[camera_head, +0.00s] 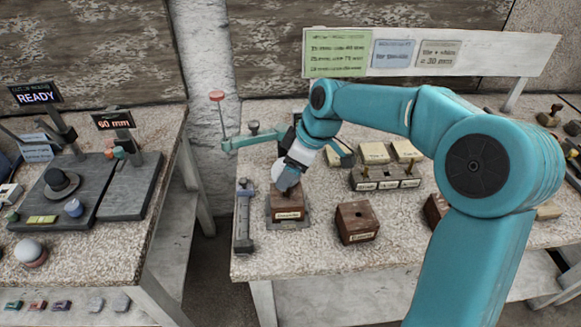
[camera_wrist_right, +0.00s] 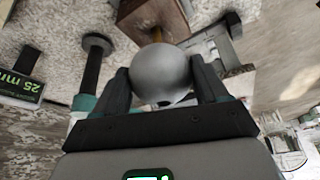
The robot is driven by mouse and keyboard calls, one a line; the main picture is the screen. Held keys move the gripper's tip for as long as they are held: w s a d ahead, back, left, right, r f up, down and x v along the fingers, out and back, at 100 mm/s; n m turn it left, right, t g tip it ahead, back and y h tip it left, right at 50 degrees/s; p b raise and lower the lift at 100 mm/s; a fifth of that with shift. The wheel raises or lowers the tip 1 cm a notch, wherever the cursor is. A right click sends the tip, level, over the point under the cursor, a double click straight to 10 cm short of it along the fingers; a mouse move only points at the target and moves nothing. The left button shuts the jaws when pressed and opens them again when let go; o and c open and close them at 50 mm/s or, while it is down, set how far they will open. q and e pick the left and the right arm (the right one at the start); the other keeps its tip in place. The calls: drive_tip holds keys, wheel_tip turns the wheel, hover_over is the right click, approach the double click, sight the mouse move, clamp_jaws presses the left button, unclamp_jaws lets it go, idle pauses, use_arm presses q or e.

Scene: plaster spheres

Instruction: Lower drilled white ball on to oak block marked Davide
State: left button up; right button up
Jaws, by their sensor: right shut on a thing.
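The white ball (camera_head: 278,170) is in my right gripper (camera_head: 290,176), partly hidden behind it in the head view. In the right wrist view the ball (camera_wrist_right: 160,76) sits between the two dark fingers of the shut gripper (camera_wrist_right: 160,88). A brown wooden block (camera_head: 287,204) with a pale label stands right below the gripper. It also shows beyond the ball in the wrist view (camera_wrist_right: 150,20). Its label is too small to read surely, and contact between ball and block cannot be told. My left gripper is not in view.
A second labelled brown block (camera_head: 355,223) stands to the right, with a dark rack (camera_head: 385,179) of pale blocks behind it. A grey rail-like tool (camera_head: 243,215) lies to the left. A thin teal bar with a red-topped rod (camera_head: 218,112) reaches close behind the gripper.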

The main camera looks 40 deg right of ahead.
drive_tip(key=shift+f+b, duration=1.9)
drive_tip(key=shift+f, duration=0.2)
drive_tip(key=o, duration=1.2)
drive_tip(key=shift+r+p, duration=1.6)
drive_tip(key=shift+r, duration=0.5)
